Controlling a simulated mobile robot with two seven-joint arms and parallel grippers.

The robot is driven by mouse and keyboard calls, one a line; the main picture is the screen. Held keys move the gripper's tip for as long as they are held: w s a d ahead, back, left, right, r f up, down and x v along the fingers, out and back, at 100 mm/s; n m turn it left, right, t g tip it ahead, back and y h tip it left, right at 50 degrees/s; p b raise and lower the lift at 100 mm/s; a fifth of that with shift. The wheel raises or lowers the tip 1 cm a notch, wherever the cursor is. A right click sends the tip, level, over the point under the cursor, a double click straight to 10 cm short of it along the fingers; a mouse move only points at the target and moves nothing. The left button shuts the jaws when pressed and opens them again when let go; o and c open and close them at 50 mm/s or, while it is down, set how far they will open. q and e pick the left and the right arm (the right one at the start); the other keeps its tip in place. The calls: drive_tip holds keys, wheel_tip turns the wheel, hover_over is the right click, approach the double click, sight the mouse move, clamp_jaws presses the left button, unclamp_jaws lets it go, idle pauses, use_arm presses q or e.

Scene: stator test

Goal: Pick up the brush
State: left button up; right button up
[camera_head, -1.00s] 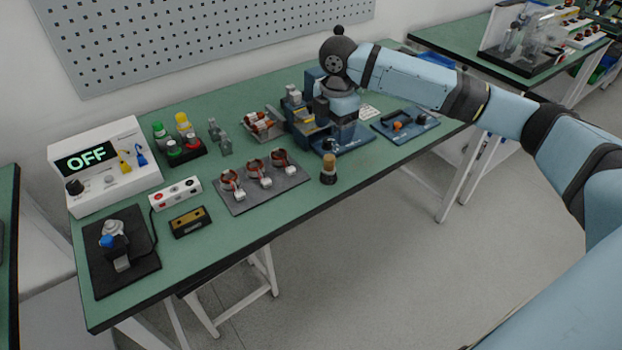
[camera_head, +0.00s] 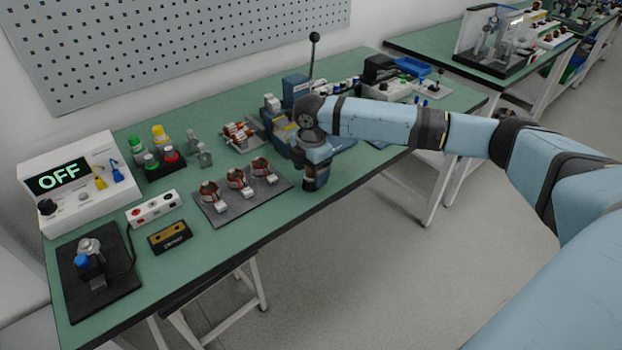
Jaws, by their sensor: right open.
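The brush, a short upright piece with a tan top and dark base in the earlier view, is now almost wholly hidden by my right gripper at the front edge of the green bench. My right gripper (camera_head: 314,182) points down over that spot, just right of the plate of copper-wound stators. It is open. Whether its fingers stand around the brush or touch it cannot be seen. My left gripper is not in view.
The dark plate (camera_head: 225,212) with wound stators lies just left of my gripper. A blue lever press (camera_head: 296,88) stands behind my wrist. A white tester reading OFF (camera_head: 75,180) stands far left. Bare bench top (camera_head: 225,250) shows along the front.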

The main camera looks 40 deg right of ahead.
drive_tip(key=shift+f, duration=0.9)
drive_tip(key=c, duration=1)
drive_tip(key=shift+r, duration=0.1)
drive_tip(key=shift+c, duration=0.2)
